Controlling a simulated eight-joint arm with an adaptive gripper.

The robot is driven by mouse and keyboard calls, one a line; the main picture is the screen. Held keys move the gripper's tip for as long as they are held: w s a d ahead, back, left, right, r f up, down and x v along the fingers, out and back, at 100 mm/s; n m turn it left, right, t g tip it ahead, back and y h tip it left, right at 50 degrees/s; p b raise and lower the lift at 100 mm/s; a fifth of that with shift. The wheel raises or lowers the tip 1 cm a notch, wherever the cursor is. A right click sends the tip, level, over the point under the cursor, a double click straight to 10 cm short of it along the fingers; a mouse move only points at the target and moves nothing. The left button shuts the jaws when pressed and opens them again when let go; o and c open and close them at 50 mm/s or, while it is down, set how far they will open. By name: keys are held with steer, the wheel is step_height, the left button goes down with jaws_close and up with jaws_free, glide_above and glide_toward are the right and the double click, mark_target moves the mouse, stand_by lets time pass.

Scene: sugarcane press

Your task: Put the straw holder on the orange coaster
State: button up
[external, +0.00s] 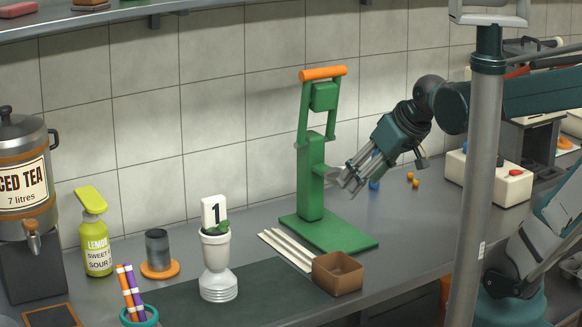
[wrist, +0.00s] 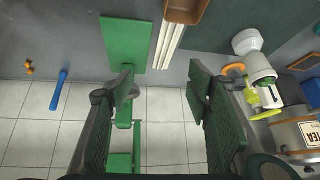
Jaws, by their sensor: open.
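The straw holder looks to be the teal cup (external: 139,318) with orange and purple banded straws, at the front left of the counter in the external view, cut by the bottom edge. The orange coaster (external: 174,272) lies behind it, with a grey cylinder (external: 157,249) standing on it. An orange rim, likely the coaster, shows at right in the wrist view (wrist: 232,68). My gripper (external: 350,178) is open and empty, above the counter by the green press (external: 312,180), well right of the holder and coaster. Its fingers also show in the wrist view (wrist: 162,82).
A white number-1 planter (external: 217,262), a yellow lemon bottle (external: 97,248) and a tea dispenser (external: 25,185) stand at left. White sticks (external: 287,248) and a brown box (external: 338,272) lie before the press. A grey pole (external: 475,190) rises at right.

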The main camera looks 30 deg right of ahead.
steer(key=s+d+m+h, duration=0.1)
steer(key=s+d, duration=0.3)
steer(key=s, duration=0.1)
steer(key=shift+d+r+m+h, duration=0.15)
steer(key=shift+d+m+h, duration=0.15)
steer(key=shift+d+m, duration=0.1)
stand_by(0.9)
